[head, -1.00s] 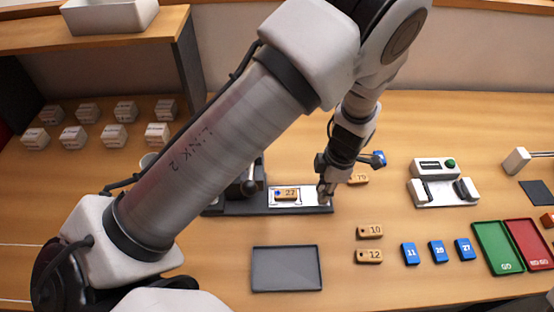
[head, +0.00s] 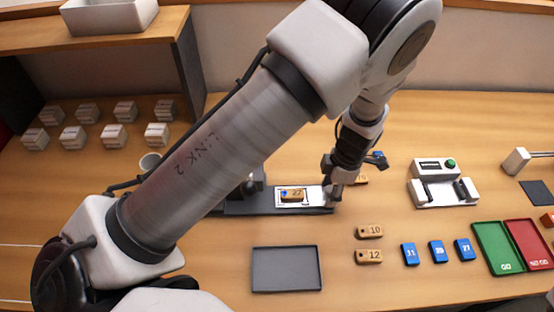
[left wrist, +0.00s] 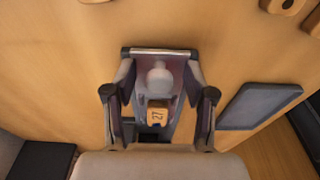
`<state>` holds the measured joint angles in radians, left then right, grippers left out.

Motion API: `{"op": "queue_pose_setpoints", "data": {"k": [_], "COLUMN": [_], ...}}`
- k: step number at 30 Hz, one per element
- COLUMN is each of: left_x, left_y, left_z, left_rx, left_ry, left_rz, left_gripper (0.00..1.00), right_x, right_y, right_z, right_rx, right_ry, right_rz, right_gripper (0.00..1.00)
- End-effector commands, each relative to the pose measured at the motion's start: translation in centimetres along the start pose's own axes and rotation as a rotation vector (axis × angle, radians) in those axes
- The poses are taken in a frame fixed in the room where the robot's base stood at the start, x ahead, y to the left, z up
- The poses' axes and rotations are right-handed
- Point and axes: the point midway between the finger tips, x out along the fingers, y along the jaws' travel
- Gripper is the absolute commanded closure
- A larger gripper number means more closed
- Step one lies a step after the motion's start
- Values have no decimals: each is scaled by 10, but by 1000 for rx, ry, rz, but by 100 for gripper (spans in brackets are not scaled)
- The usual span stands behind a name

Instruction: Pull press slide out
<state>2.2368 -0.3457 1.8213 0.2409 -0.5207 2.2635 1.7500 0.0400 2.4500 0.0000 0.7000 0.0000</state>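The press (head: 252,207) is a dark low base behind my left arm, its upper part mostly hidden. Its white slide plate (head: 313,196) sticks out to the right and carries a wooden tag marked 27 (head: 292,195). The tag also shows in the left wrist view (left wrist: 157,116). My left gripper (head: 333,193) is at the slide's right end. My right gripper is not in view.
A grey tray (head: 287,270) lies in front of the press. Wooden tags (head: 369,232) and blue tags (head: 437,252) lie to the right, near a white device (head: 442,185) and green (head: 497,248) and red (head: 527,245) trays. Another wooden tag (head: 361,180) lies close behind my gripper.

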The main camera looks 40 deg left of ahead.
Motion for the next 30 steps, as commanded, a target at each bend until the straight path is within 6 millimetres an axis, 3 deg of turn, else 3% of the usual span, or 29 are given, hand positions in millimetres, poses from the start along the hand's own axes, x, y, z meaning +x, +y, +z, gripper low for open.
{"op": "queue_pose_setpoints", "data": {"k": [5, 21, 30], "left_x": [-7, -71, -70], "left_y": [0, 0, 0], "left_z": [-1, -10, -10], "left_rx": [0, 0, 0], "left_ry": [-1, -2, -1], "left_rz": [1, 2, 1], "left_gripper": [46, 46, 46], "right_x": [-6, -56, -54], "right_y": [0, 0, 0], "right_z": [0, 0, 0], "right_rx": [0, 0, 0], "right_ry": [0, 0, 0], "right_rz": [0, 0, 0], "right_gripper": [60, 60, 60]}}
